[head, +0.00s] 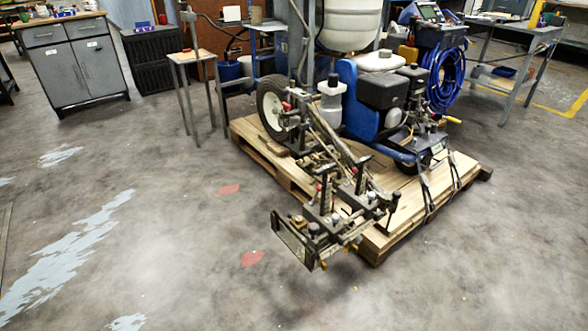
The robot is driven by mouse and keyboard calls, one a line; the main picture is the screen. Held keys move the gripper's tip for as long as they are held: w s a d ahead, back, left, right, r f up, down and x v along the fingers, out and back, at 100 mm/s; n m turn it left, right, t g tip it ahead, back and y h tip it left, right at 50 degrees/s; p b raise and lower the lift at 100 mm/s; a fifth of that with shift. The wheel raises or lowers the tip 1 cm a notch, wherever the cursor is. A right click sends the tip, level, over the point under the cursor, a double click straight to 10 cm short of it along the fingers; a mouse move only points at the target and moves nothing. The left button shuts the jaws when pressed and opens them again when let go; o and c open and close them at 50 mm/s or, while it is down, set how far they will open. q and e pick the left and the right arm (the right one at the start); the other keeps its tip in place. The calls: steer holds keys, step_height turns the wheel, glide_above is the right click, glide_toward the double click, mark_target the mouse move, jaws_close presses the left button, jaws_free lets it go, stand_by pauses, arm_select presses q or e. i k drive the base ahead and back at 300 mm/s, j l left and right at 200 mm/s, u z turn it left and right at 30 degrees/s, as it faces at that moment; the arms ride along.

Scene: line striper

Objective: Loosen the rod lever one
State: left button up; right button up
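A line striper (360,112) stands on a wooden pallet (462,168) in the middle of the head view. Its metal rod assembly (325,140) reaches forward and down to a front frame (312,237) that overhangs the pallet's near edge. A small red part (287,106) shows by the wheel, and another red part (319,187) sits on the front assembly. I cannot tell which part is rod lever one or whether it is tight or loose. Neither of my grippers shows in this view.
Dark straps (426,192) run over the pallet's right side. A small stand (192,80) and a grey cabinet (72,62) are at the back left. A workbench (515,45) is at the back right. The concrete floor in front and to the left is clear.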

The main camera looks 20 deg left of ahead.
mark_target(354, 170)
steer(key=u, duration=0.45)
steer(key=i+l+u, duration=0.1)
steer(key=u, duration=0.35)
steer(key=l+u, duration=0.15)
steer(key=u, duration=0.35)
steer(key=i+l+u, duration=0.1)
steer(key=u, duration=0.35)
steer(key=l+u, duration=0.15)
steer(key=u, duration=0.3)
steer(key=l+u, duration=0.25)
steer(key=l, duration=0.3)
steer(key=k+l+u, duration=0.25)
steer(key=l, duration=0.25)
steer(key=k+l+u, duration=0.2)
steer(key=l, duration=0.3)
steer(key=k+l+u, duration=0.1)
steer(key=l+u, duration=0.15)
steer(key=l, duration=0.25)
steer(key=k+l+u, duration=0.25)
steer(key=l, duration=0.2)
steer(key=k+l+u, duration=0.25)
steer(key=l, duration=0.1)
